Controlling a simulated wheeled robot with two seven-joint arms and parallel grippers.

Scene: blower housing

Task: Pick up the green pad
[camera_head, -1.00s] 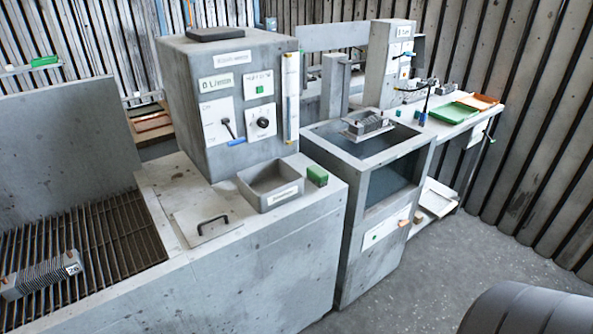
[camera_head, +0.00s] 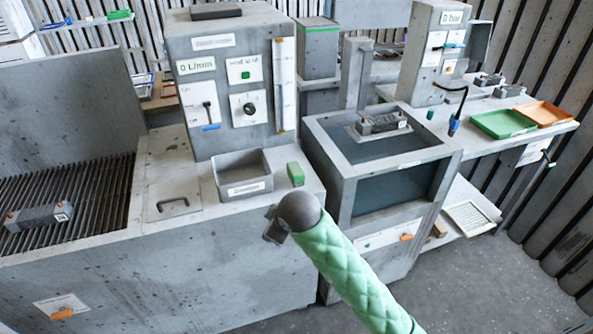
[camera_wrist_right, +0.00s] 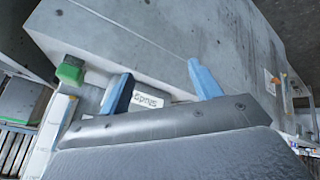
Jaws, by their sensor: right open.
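The green pad (camera_head: 295,174) is a small block on the bench top, just right of the grey open tray (camera_head: 243,190). My right arm in its green sleeve reaches in from the lower right. Its gripper (camera_head: 275,226) is in front of the bench's front edge, below and nearer than the pad and apart from it; its fingers are mostly hidden there. In the right wrist view, the gripper (camera_wrist_right: 161,82) has its two blue fingers spread with nothing held. A green block, seemingly the pad (camera_wrist_right: 70,70), shows left of the fingers. My left gripper is not in view.
A grey box (camera_head: 228,85) with dials and a sight gauge stands behind the tray. A flat plate with a handle (camera_head: 172,204) lies left of it. A basin (camera_head: 383,125) stands right of the bench. A green tray (camera_head: 503,124) sits farther right.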

